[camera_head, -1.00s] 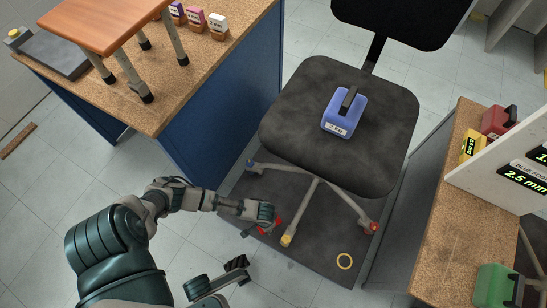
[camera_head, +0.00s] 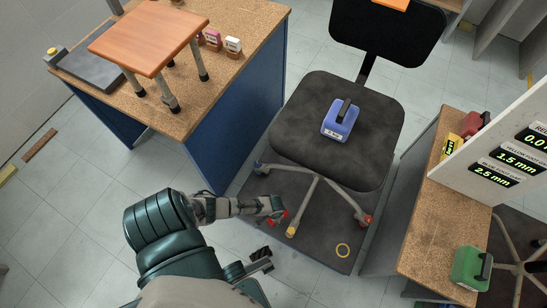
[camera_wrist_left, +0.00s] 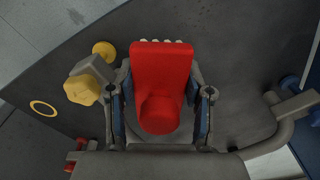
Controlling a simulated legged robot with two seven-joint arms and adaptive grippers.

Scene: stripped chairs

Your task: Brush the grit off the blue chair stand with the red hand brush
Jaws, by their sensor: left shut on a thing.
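The chair base is a grey star with coloured feet: a blue foot (camera_head: 261,168) at the left, a yellow foot (camera_head: 291,231) at the front and a red foot (camera_head: 365,220) at the right. My left gripper (camera_head: 280,215) is low over the dark mat, just left of the yellow foot. In the left wrist view it is shut on the red hand brush (camera_wrist_left: 160,75), with a finger on each side and pale bristle tips at the far end. The yellow foot (camera_wrist_left: 82,90) is beside the left finger. Blue feet (camera_wrist_left: 290,82) show at the right. I cannot make out grit.
A blue weight (camera_head: 340,120) sits on the chair seat (camera_head: 310,145). A yellow ring (camera_head: 343,250) lies on the dark mat (camera_head: 310,250). The left counter (camera_head: 190,105) and right counter (camera_head: 440,220) flank the chair. A green canister (camera_head: 471,268) stands at the right.

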